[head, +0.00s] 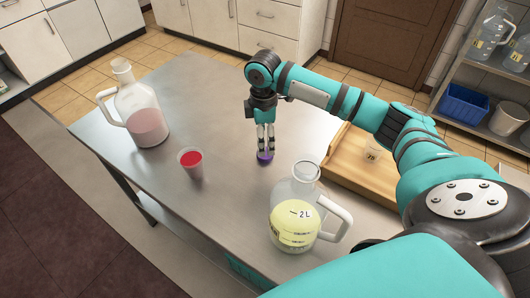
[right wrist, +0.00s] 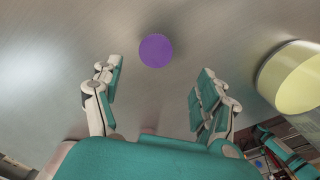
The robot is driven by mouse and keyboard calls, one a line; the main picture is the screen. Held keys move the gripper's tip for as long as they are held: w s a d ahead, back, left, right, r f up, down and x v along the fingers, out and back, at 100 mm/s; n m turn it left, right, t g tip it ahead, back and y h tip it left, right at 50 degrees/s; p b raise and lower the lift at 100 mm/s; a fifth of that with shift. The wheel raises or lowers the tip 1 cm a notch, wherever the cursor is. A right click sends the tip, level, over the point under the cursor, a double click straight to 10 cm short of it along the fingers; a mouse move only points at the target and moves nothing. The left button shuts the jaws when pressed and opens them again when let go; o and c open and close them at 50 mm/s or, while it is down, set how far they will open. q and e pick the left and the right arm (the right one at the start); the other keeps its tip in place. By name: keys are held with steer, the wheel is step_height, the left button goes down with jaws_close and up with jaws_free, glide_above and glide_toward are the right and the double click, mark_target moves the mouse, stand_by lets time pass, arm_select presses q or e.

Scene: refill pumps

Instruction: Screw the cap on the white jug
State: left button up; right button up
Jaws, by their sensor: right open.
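A purple round cap (head: 265,157) lies on the steel table. In the right wrist view the cap (right wrist: 156,50) shows just beyond and between my right fingertips, apart from both. My right gripper (head: 265,148) points down over the cap, open and empty; its two spread fingers show in the right wrist view (right wrist: 161,68). A clear jug (head: 294,222) with a white handle, yellow lower part and "2L" marking stands at the near right, its neck uncapped. Another clear jug (head: 147,125) with a white handle and pink contents stands at the left. My left gripper is out of view.
A small cup with red contents (head: 191,165) stands between the jugs. A shelf with bottles and a blue bin (head: 462,105) stands behind. The table's far left is clear.

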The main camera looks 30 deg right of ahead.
steer(key=shift+f, duration=0.95)
steer(key=f, duration=0.2)
steer(key=f+p, duration=0.1)
steer(key=f, duration=0.1)
steer(key=shift+w+d+f, duration=0.1)
steer(key=shift+w+d, duration=0.15)
steer(key=shift+d, duration=0.15)
steer(key=shift+f, duration=0.5)
steer(key=shift+c, duration=0.3)
steer(key=c, duration=0.8)
steer(key=shift+o, duration=0.2)
